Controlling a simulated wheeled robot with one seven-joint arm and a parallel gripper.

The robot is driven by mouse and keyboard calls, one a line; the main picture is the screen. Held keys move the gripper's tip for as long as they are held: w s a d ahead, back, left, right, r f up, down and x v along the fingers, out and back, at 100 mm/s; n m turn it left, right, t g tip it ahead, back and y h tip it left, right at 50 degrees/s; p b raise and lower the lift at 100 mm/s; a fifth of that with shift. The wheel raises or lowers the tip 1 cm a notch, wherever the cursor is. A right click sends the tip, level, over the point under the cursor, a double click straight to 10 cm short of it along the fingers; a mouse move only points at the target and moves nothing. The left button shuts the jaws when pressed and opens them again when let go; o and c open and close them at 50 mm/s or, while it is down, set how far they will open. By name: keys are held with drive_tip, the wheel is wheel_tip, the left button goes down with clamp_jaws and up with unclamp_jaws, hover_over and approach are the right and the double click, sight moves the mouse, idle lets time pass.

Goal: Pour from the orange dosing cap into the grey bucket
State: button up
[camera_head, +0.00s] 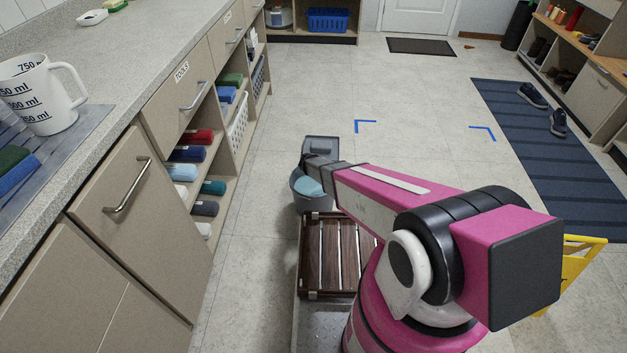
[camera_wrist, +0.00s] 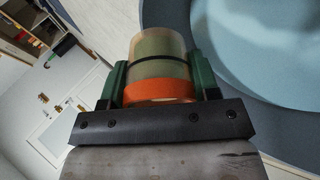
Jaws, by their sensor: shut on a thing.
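My gripper (camera_wrist: 160,80) is shut on the orange dosing cap (camera_wrist: 158,91), with one green finger on each side. The cap has an orange band near the gripper and a see-through, greenish wall with a dark line around it. I cannot tell what is inside it. The grey bucket (camera_wrist: 177,18) fills the right of the wrist view, close beside the cap, with a pale blue surface inside. In the head view the bucket (camera_head: 299,203) stands below the end of my arm, partly covered by it. The cap and fingers cannot be made out there.
A dark slatted wooden rack (camera_head: 318,262) lies in front of the bucket. A counter (camera_head: 130,60) with a measuring jug (camera_head: 38,95) and open shelves run along the left. A striped mat (camera_head: 545,150) with shoes and a yellow object (camera_head: 580,262) are at the right. The middle floor is clear.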

drive_tip(key=shift+a+f+h, duration=0.15)
drive_tip(key=shift+f+h, duration=0.1)
drive_tip(key=shift+h, duration=0.15)
